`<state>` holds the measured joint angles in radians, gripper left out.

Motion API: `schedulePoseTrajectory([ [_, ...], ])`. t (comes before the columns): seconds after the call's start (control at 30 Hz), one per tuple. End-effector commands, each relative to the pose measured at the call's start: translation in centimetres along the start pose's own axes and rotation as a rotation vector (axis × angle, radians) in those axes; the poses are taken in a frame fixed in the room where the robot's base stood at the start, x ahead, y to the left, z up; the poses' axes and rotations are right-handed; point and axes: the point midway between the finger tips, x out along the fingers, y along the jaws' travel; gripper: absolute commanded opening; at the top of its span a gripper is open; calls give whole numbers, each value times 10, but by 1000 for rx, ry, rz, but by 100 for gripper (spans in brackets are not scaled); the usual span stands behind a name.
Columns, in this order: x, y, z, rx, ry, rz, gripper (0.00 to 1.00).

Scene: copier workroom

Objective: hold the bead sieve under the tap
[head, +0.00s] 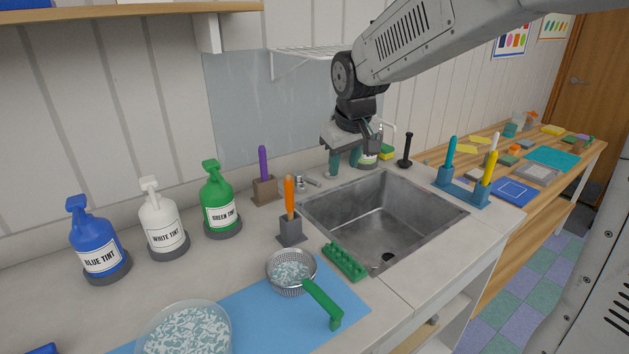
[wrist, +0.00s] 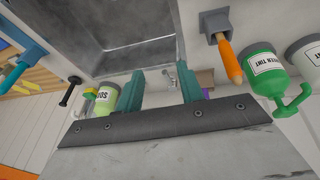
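The bead sieve (head: 278,286) is a round metal mesh bowl holding pale beads, with a green handle (head: 323,304). It rests on a blue mat (head: 262,325) on the counter, left of and in front of the sink. My gripper (head: 344,170) is above the back of the sink, far from the sieve. Its two teal fingers are apart with nothing between them, as the wrist view (wrist: 165,88) also shows. The sieve is not in the wrist view.
The steel sink (head: 385,215) looks empty. A green ridged block (head: 344,261) lies at its left edge. Orange (head: 289,200) and purple-handled tools stand in holders near the tap. Tint bottles (head: 162,222) line the left back, and a bead bowl (head: 187,335) is at front.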

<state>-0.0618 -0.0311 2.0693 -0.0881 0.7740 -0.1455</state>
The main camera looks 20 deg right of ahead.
Motion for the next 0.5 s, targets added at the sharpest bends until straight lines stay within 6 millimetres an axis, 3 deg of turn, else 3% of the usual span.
schedulePoseTrajectory([
  [0.03, 22, 2, -23, -23, 10, 3, 38],
  [0.1, 46, 4, -50, -53, 32, 9, 38],
  [0.2, 75, 5, -79, -87, 60, 16, 38],
  [0.33, 101, 6, -102, -115, 85, 23, 38],
  [0.5, 119, 7, -112, -128, 96, 26, 38],
])
